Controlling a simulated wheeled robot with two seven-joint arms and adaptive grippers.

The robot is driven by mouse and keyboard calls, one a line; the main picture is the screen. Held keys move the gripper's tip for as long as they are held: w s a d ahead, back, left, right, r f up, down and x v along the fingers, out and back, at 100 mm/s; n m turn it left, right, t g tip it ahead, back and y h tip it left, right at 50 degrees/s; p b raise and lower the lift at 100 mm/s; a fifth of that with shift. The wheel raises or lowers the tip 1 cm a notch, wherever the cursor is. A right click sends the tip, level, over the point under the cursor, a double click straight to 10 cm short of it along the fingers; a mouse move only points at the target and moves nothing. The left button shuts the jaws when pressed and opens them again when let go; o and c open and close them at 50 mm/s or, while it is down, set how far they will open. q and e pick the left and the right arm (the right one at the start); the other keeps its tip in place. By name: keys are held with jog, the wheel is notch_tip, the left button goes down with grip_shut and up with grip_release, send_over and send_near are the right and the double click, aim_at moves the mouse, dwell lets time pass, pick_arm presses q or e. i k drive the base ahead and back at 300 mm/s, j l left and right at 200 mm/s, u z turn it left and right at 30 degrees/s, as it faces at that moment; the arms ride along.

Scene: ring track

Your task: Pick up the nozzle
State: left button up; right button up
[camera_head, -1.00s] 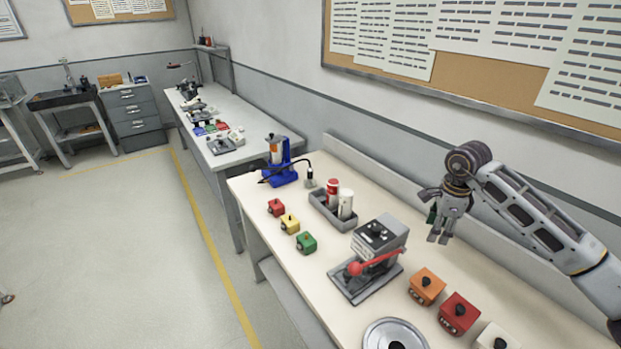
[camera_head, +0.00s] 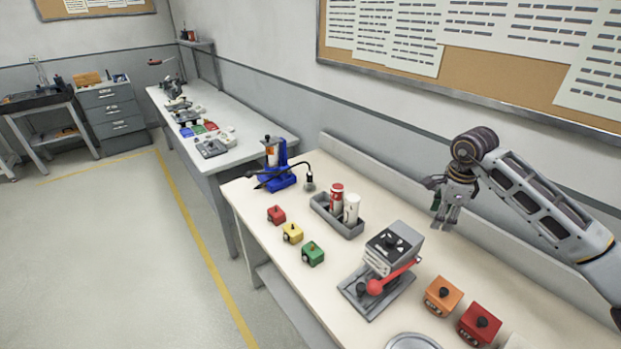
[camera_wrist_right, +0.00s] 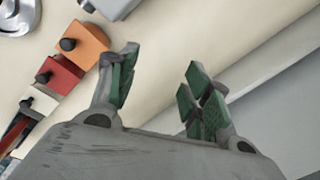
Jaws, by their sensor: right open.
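What looks like the nozzle (camera_head: 309,184) is a small grey piece with a black top at the end of a black hose. The hose runs from a blue stand (camera_head: 278,181) at the far end of the cream bench. My right gripper (camera_head: 447,222) is in the air over the bench's wall side, well to the right of the nozzle. Its green-padded fingers (camera_wrist_right: 160,78) are apart with nothing between them in the right wrist view. The nozzle does not show in that view. My left gripper is not in view.
A grey tray (camera_head: 331,219) with a red and a white bottle stands beside the nozzle. A grey device with a red lever (camera_head: 392,252) is nearer. Small coloured boxes (camera_head: 442,296) line the bench (camera_head: 340,255). A wall with a notice board (camera_head: 480,70) bounds the right.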

aim_at(309, 175)
jog(key=i+j+z, duration=0.15)
jog(key=i+j, duration=0.15)
jog(key=i+j+z, duration=0.15)
jog(key=j, duration=0.4)
jog(key=i+j+z, duration=0.2)
jog(key=i+j, duration=0.15)
jog(key=j, duration=0.15)
jog(key=i+j+z, duration=0.15)
jog(key=j, duration=0.35)
jog(key=i+j+z, duration=0.15)
jog(key=j, duration=0.4)
jog(key=i+j+z, duration=0.15)
jog(key=j, duration=0.45)
jog(key=i+j+z, duration=0.2)
jog(key=j, duration=0.35)
jog(key=j+z, duration=0.15)
jog(key=j, duration=0.45)
jog(key=i, duration=0.05)
